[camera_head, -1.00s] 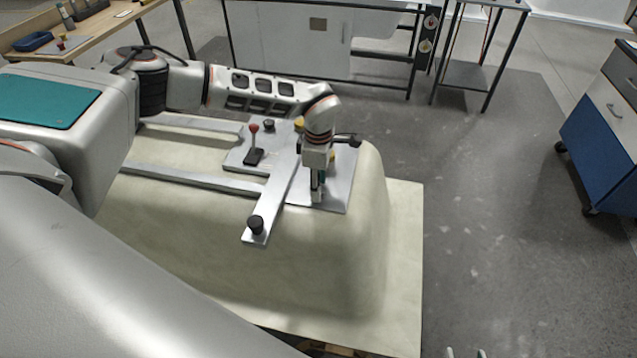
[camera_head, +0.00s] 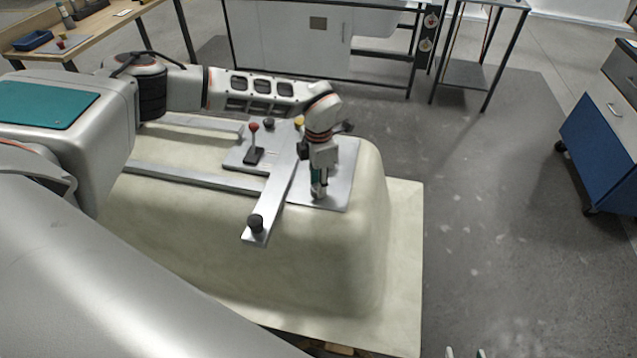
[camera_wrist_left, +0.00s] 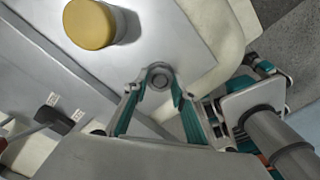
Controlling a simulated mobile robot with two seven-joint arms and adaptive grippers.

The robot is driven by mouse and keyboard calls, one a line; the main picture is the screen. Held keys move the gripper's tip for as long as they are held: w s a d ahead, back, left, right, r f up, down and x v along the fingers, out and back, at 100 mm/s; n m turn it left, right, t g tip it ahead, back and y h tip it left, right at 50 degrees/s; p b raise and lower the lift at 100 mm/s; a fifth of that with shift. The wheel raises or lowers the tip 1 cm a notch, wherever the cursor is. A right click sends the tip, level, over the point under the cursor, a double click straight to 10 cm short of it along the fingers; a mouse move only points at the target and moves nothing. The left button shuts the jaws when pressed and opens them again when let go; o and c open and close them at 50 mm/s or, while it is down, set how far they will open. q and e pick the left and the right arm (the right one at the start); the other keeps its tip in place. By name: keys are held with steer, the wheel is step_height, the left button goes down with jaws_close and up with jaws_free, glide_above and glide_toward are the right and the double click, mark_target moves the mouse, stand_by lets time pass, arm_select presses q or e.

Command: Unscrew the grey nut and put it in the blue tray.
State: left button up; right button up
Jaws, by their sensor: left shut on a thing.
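The grey nut (camera_wrist_left: 160,82) is a small round piece on the metal plate, seen between my left fingertips in the left wrist view. My left gripper (camera_head: 318,194) points down at the right part of the plate and is shut on the nut; the fingers also show in the wrist view (camera_wrist_left: 158,92). The nut is hidden by the gripper in the head view. The blue tray (camera_head: 33,40) sits on the wooden bench at the far upper left. My right gripper (camera_head: 466,353) shows only as two separated fingertips at the bottom edge.
The metal plate (camera_head: 340,172) lies on the cream bathtub shell (camera_head: 330,255). Nearby are a red-topped lever (camera_head: 254,142), a yellow knob (camera_wrist_left: 90,23) and a black knob (camera_head: 255,224) on a metal bar.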

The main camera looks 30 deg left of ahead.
arm_select(q)
steer(key=n, duration=0.6)
steer(key=o, duration=1.3)
steer(key=shift+c, duration=0.8)
steer(key=shift+m, duration=0.7)
steer(key=m, duration=1.1)
steer(key=shift+m, duration=0.4)
steer(key=shift+c, duration=0.5)
